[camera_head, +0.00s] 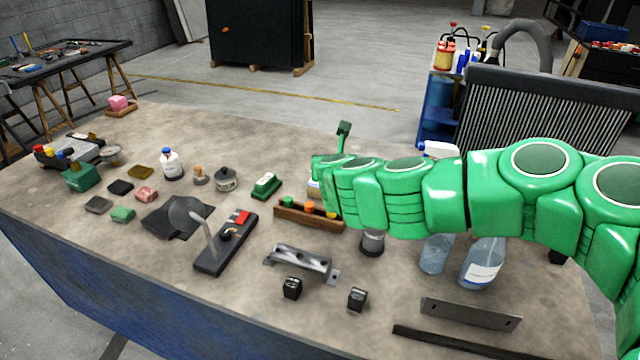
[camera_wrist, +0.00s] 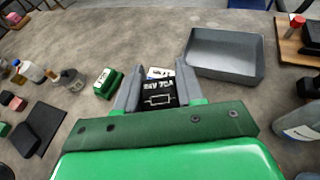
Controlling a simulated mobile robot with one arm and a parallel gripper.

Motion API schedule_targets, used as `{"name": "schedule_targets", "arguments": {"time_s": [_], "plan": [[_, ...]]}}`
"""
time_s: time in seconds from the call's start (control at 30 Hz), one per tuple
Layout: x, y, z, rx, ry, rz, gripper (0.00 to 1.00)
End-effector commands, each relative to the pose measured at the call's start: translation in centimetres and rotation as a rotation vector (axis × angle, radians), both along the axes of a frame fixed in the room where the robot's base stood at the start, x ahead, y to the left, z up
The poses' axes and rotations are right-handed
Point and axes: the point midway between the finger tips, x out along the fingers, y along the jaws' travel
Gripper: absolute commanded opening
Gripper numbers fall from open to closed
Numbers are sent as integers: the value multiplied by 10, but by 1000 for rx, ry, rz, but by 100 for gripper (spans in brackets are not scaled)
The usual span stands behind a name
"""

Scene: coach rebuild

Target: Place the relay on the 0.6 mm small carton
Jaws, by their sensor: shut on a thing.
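In the wrist view, the relay (camera_wrist: 159,98) is a small black block with white print, "70A" among it, and a white symbol. My gripper (camera_wrist: 157,92) is shut on it, with one grey finger at each side. A small piece with a white and blue face (camera_wrist: 160,73) shows just beyond the relay; it may be the small carton, but its print is not readable. The relay covers most of it, and I cannot tell whether the two touch. In the head view, my green arm hides the gripper and the relay.
A grey open tray (camera_wrist: 225,56) stands right of the gripper in the wrist view. A green block (camera_head: 266,186) is to the left, with a wooden rack (camera_head: 309,217) nearer. Two small black cubes (camera_head: 292,288) (camera_head: 357,298) and clear bottles (camera_head: 483,262) stand towards the front.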

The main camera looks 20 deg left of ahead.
Motion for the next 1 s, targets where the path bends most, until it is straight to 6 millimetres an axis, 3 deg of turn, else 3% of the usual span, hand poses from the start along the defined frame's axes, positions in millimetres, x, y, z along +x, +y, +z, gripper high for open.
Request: {"name": "schedule_targets", "arguments": {"time_s": [0.6,0.83,1.0], "plan": [[1,-2,1,-5,4,-335,0],[-1,-4,0,-10,4,-388,0],[10,2,-7,-16,4,-393,0]]}}
